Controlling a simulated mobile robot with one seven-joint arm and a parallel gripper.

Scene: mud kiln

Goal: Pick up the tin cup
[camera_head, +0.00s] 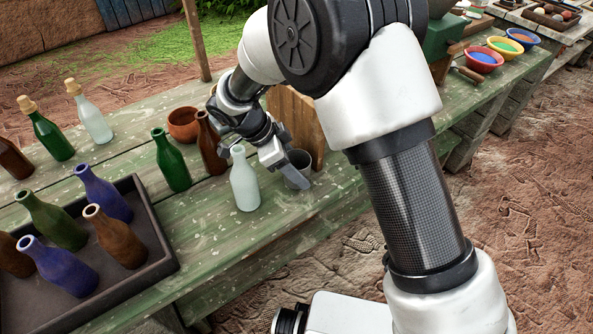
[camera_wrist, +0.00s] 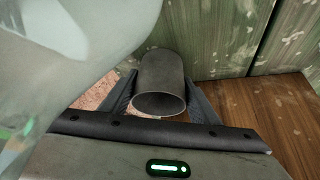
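The tin cup (camera_wrist: 160,75) is a dark grey metal cup, seen from its open rim in the wrist view between my two fingers. In the head view the tin cup (camera_head: 299,160) stands upright on the green plank table, partly hidden by a finger. My gripper (camera_wrist: 161,88) has its fingers apart, one on each side of the cup. Narrow gaps seem to show near the rim; contact at the fingertips is hard to tell. My gripper (camera_head: 285,170) reaches down at the cup in the head view.
A pale glass bottle (camera_head: 244,182) stands close left of the cup and fills the left of the wrist view. A wooden board (camera_head: 295,118) stands behind the cup. Brown and green bottles and a clay bowl (camera_head: 183,124) are left. A tray (camera_head: 150,262) of bottles is front left.

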